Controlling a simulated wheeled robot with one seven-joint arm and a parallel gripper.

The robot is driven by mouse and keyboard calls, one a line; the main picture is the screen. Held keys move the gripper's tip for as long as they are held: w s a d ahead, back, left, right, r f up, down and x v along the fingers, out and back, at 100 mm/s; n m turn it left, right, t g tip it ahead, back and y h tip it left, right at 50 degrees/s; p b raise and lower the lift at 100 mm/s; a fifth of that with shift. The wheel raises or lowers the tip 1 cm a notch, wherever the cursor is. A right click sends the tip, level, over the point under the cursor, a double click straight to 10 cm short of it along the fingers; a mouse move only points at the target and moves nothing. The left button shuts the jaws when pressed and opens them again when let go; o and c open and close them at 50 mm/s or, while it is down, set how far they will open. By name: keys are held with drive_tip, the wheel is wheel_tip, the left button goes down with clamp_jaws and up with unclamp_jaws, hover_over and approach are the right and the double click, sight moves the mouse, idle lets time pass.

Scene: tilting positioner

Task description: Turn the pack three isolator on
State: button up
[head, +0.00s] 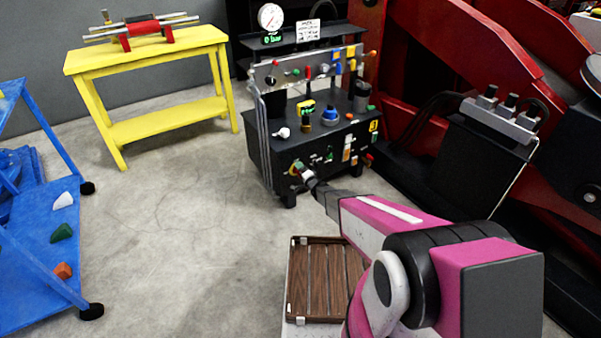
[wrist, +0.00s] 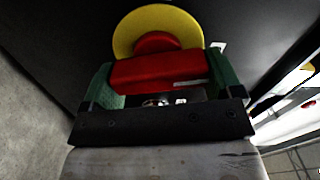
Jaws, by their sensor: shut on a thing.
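The pack three isolator has a red bar handle (wrist: 160,72) on a round yellow plate (wrist: 125,38), fixed to a dark panel. In the wrist view the bar lies across the picture, slightly tilted. My gripper (wrist: 161,82) is shut on the bar, with one green finger pad against each end. In the head view my gripper (head: 299,169) reaches the lower left of the front of the black pack cabinet (head: 268,152), which has a yellow "3" label (head: 374,126). There my gripper mostly hides the isolator. I cannot read its on or off marks.
Other knobs and switches (head: 348,147) sit right of the isolator on the cabinet front. Red machinery (head: 440,40) stands at the right. A yellow bench (head: 150,55) and a blue rack (head: 40,230) stand at the left, with clear floor between.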

drive_tip(key=shift+f+m, duration=0.1)
drive_tip(key=shift+m, duration=1.2)
drive_tip(key=o, duration=0.7)
drive_tip(key=shift+o, duration=0.2)
